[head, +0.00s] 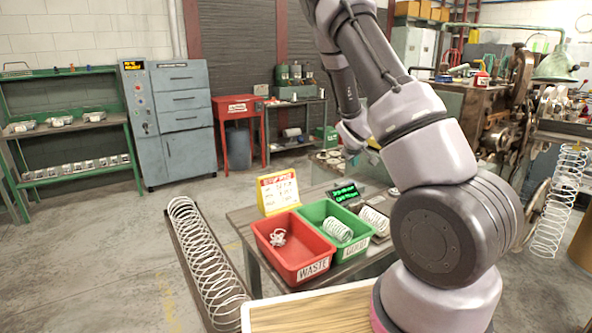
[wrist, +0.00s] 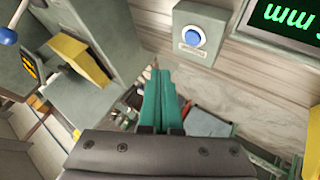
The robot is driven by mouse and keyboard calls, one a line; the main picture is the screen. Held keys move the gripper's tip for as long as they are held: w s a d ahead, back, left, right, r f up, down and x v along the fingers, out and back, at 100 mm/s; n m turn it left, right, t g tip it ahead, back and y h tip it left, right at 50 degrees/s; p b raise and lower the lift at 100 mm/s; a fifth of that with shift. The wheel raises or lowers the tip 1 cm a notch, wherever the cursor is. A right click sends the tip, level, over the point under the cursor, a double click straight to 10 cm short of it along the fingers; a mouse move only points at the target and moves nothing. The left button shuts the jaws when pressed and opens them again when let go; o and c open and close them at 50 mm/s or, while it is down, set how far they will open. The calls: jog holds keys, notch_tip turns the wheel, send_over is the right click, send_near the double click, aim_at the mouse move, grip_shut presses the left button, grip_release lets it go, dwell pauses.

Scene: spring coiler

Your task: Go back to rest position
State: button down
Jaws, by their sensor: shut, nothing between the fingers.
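My gripper (wrist: 160,95) shows in the wrist view as two teal fingers pressed together, with nothing between them. The fingers appear apart from the table and the bins.
A red WASTE bin (head: 312,271) holds a tangled spring (head: 278,237). A green bin (head: 364,245) holds a coiled spring (head: 338,230); another spring (head: 375,220) lies beside it. A yellow sign (head: 278,190) and green display (head: 344,192) stand behind. A blue button (wrist: 193,36) shows in the wrist view.

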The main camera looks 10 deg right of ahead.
jog(key=s+a+r+m+y, duration=0.1)
jog(key=s+a+r+m, duration=0.15)
jog(key=s+r, duration=0.35)
jog(key=s+a+r+m+g+y, duration=0.15)
jog(key=s+a+r, duration=0.25)
jog(key=r, duration=0.4)
jog(key=s+a+r+m+t+y, duration=0.1)
jog(key=s+a+r+m+y, duration=0.15)
jog(key=s+r, duration=0.35)
jog(key=s+a+r, duration=0.4)
jog(key=s, duration=0.6)
jog(key=s+a+r+m+y, duration=0.1)
jog(key=s+a+r, duration=0.4)
jog(key=s, duration=0.4)
jog(key=shift+s+r, duration=0.2)
jog(key=shift+s, duration=0.15)
